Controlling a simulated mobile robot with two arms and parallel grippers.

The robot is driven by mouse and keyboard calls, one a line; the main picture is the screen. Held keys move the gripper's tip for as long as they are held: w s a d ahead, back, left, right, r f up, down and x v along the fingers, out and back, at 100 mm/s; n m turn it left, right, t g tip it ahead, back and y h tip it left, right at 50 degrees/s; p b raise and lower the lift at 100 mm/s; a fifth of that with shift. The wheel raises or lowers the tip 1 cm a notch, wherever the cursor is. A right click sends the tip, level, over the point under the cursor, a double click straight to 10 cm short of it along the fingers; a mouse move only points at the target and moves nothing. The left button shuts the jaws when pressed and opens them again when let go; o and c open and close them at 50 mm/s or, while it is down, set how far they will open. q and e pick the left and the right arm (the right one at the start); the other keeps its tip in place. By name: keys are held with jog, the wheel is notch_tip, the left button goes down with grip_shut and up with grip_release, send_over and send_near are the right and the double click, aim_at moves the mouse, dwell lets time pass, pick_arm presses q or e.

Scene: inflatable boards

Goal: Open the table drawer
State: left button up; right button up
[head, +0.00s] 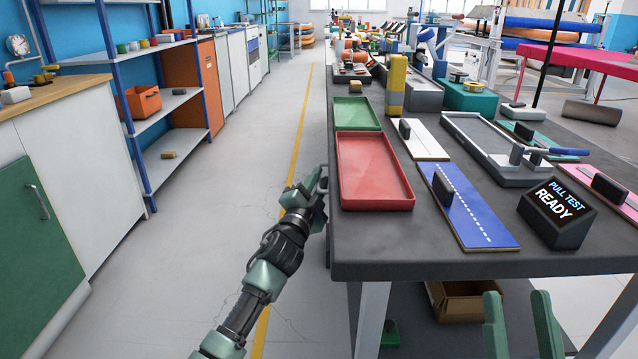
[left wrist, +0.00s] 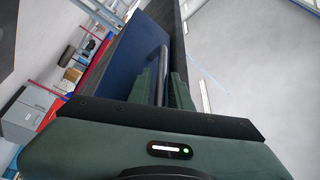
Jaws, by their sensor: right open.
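The table (head: 345,250) has a dark top, and its drawer side faces left, hidden in the head view. My left gripper (head: 318,182) is at the table's left edge, its fingers mostly hidden there. In the left wrist view the blue drawer front (left wrist: 135,55) carries a dark bar handle (left wrist: 162,62). The two green fingers of my left gripper (left wrist: 163,88) lie on either side of the bar. I cannot tell whether they press on it. The drawer's opening cannot be judged. My right gripper (head: 521,318) is open and empty at the table's front edge.
A red tray (head: 372,170), a green tray (head: 356,113), a blue board (head: 468,208) and a black display block (head: 558,213) stand on the table. A cardboard box (head: 460,300) is underneath. The aisle floor left of the table is clear, with shelves (head: 170,105) beyond.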

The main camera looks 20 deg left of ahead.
pick_arm(q)
grip_shut()
jog(key=shift+f, duration=0.1)
dwell(1.4)
